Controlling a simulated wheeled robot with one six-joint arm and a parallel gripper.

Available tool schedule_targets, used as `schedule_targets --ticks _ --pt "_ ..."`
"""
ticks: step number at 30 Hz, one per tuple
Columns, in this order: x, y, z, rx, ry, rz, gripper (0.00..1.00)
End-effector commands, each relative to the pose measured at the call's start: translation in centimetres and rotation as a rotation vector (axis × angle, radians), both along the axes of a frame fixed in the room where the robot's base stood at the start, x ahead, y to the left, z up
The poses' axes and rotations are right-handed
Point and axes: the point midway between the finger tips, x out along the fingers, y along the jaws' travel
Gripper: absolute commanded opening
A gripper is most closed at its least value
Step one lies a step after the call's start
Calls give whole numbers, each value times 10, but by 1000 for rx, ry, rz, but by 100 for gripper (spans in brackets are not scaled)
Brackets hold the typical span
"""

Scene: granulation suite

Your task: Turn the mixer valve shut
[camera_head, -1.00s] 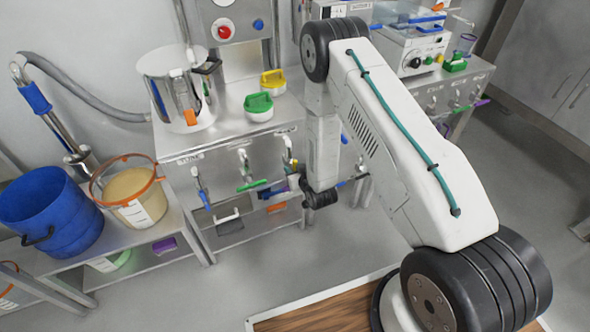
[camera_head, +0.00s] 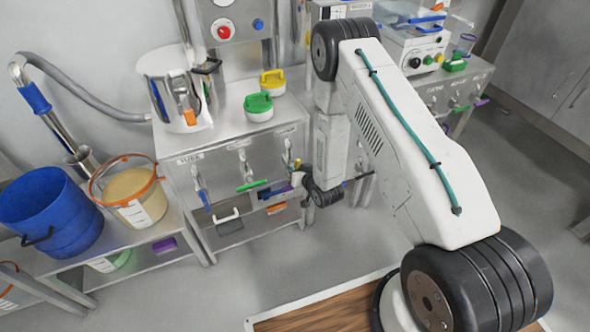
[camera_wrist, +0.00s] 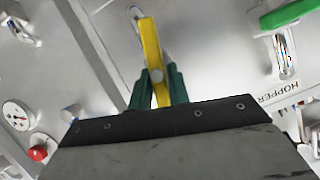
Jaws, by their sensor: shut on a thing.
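A yellow valve handle (camera_wrist: 153,55) stands nearly upright in the wrist view, between the green fingers of my gripper (camera_wrist: 158,85). The fingers are shut on its lower part. In the head view my gripper (camera_head: 300,180) is at the right end of the steel cabinet front, largely hidden by my wrist. I cannot read a label for the yellow valve. A green handle (camera_wrist: 290,14) shows at the right of the wrist view, with a HOPPER label below it. In the head view a green handle (camera_head: 251,185) and a blue handle (camera_head: 206,201) are to the left.
The steel cabinet (camera_head: 235,100) carries a metal pot (camera_head: 160,65) and green (camera_head: 258,107) and yellow (camera_head: 272,82) lidded tubs. A blue bucket (camera_head: 50,215) stands at left. A gauge (camera_wrist: 17,115) and a red knob (camera_wrist: 38,154) show in the wrist view. The floor before the cabinet is clear.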

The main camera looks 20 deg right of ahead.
Motion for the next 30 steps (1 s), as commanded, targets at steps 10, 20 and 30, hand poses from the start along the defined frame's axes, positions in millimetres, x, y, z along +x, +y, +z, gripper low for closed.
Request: schedule_targets --ticks 10,20,30 --pt "0 -5 -2 327 30 -2 0" --pt "0 -7 -4 640 60 -2 0" --pt "1 -9 -8 956 89 -1 0"
